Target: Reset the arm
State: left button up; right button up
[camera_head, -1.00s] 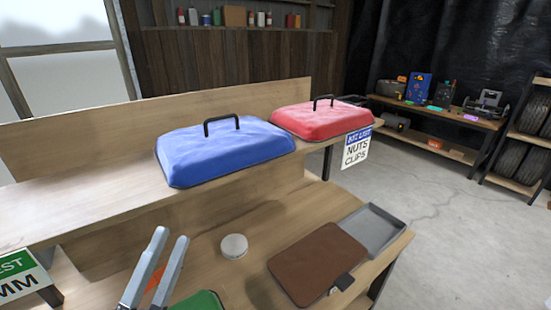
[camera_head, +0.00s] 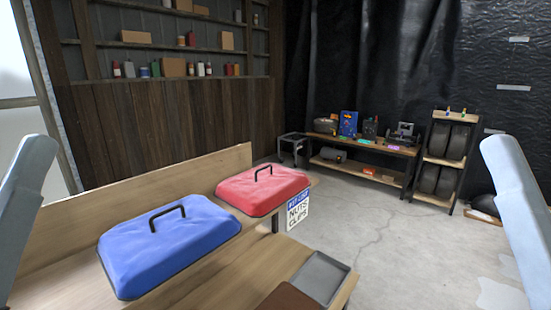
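Neither gripper shows in view. A pale grey-blue part of my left arm (camera_head: 25,205) rises at the left edge, and a similar part of my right arm (camera_head: 525,200) rises at the right edge. Both are cut off by the frame, clear of the lids. A blue lid-like cover (camera_head: 170,240) with a black handle sits on the wooden bench's raised shelf (camera_head: 75,292). A red cover (camera_head: 262,192), also with a black handle, sits behind it to the right.
A grey tray (camera_head: 320,275) and the corner of a brown pad (camera_head: 288,298) lie on the lower bench level. A sign (camera_head: 298,210) hangs at the shelf end. Open floor (camera_head: 400,240) lies to the right. A workbench (camera_head: 365,150) and a tire rack (camera_head: 445,155) stand at the back.

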notch_tip(320, 180, up, 23)
jog(key=p, duration=1.9)
jog(key=shift+f, duration=0.15)
jog(key=shift+f, duration=0.1)
